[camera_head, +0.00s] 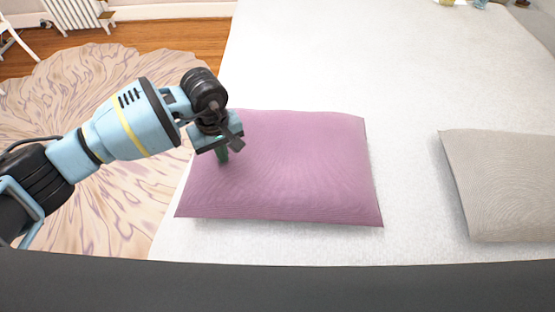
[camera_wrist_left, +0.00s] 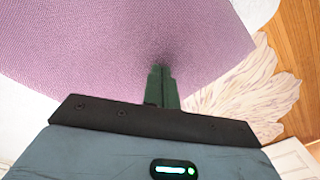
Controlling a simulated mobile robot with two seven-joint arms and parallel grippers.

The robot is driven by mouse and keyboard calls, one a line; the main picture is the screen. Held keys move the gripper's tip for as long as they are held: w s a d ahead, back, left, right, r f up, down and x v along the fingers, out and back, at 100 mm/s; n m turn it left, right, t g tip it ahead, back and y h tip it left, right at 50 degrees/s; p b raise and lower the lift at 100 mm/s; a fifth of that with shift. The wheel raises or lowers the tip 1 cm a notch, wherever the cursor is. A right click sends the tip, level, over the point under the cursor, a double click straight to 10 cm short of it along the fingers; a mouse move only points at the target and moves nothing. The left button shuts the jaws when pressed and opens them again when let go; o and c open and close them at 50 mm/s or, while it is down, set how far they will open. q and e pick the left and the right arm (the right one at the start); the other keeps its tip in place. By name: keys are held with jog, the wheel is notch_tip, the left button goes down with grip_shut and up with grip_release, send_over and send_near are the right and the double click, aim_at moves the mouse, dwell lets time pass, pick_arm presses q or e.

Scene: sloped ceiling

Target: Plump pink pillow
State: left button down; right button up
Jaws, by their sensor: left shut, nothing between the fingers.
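The pink pillow (camera_head: 290,165) lies flat on the white bed, near its front left edge, and looks plump in the middle. My left gripper (camera_head: 223,157) is over the pillow's left part, pointing down, with its green fingers at or just above the fabric. In the left wrist view the pillow (camera_wrist_left: 100,45) fills the upper part, and the closed fingers (camera_wrist_left: 160,75) meet its surface or hover very close; a shaded patch shows at the tips. The fingers are together with nothing between them. My right gripper is not in view.
The white bed (camera_head: 320,60) has free room behind the pillow. A grey-beige pillow (camera_head: 505,185) lies to the right with a gap between. A patterned round rug (camera_head: 110,200), wood floor and a white radiator (camera_head: 75,12) are at left. A dark edge (camera_head: 280,285) runs along the front.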

pick_arm(q)
jog(key=shift+f, duration=0.4)
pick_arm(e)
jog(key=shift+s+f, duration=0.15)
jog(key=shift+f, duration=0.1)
